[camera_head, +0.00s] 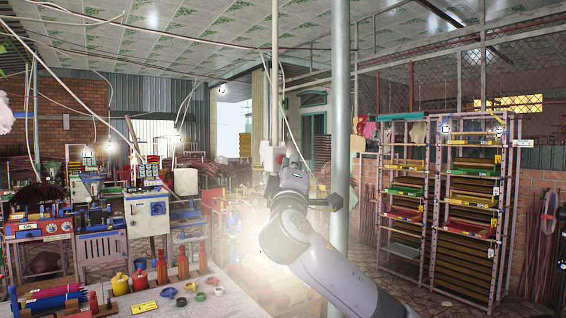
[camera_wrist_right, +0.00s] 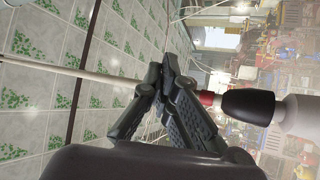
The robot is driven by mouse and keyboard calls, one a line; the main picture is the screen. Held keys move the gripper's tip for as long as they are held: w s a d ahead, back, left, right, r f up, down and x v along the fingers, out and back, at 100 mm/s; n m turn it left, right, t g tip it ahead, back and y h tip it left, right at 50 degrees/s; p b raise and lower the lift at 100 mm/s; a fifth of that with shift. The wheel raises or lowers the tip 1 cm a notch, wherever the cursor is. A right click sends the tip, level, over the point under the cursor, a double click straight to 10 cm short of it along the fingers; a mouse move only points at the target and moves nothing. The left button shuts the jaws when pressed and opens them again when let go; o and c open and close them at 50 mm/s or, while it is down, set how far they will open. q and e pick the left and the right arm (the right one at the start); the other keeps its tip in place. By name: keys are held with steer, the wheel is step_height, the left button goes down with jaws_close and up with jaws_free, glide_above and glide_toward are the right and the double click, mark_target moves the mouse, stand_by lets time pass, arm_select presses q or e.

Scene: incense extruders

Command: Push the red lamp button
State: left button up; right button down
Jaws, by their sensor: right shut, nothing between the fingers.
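In the right wrist view, a red piece (camera_wrist_right: 207,97), which looks like the lamp button, sits at the top of a hanging lamp, against its black holder (camera_wrist_right: 248,105). The pale bulb (camera_wrist_right: 302,115) is cut off by the frame edge. My right gripper (camera_wrist_right: 172,74) is shut and empty, with its fingertips close beside the red piece. I cannot tell whether they touch. In the head view my right gripper (camera_head: 277,157) is raised in the middle. A bright glow lies behind my arm there, and the red piece is hidden. My left gripper is not in view.
A grey vertical pole (camera_head: 340,120) stands just right of my right gripper. Racks (camera_head: 434,215) with trays stand at the right. Machines (camera_head: 147,210) crowd the left, and a table (camera_head: 225,305) with bottles and small bowls is below. Loose cables hang from the ceiling.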

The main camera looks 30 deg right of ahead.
steer(key=s+b, duration=0.2)
steer(key=s, duration=0.4)
steer(key=shift+d, duration=0.25)
stand_by(0.6)
